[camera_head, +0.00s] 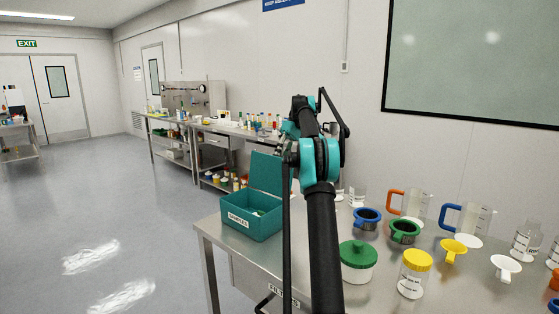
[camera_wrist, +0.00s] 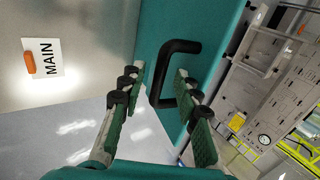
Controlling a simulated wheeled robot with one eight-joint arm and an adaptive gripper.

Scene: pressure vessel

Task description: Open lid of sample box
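The teal sample box (camera_head: 249,221), labelled SAMPLES, stands at the left end of the steel table. Its lid (camera_head: 266,172) stands up steeply from the far side, and the box's inside shows. In the wrist view, a teal panel, apparently the lid (camera_wrist: 215,35), carries a black handle (camera_wrist: 168,72). My gripper (camera_wrist: 159,72) is open, with one green-padded finger on each side of the handle and nearer the handle on the right. Whether either finger touches it is unclear. In the head view my fingers are hidden behind my arm.
Right of my arm stand a green-lidded jar (camera_head: 357,262), a yellow-lidded jar (camera_head: 414,274), measuring jugs (camera_head: 414,203) and coloured funnels (camera_head: 367,217). A side bench (camera_head: 215,137) holds bottles behind the box. The floor on the left is clear.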

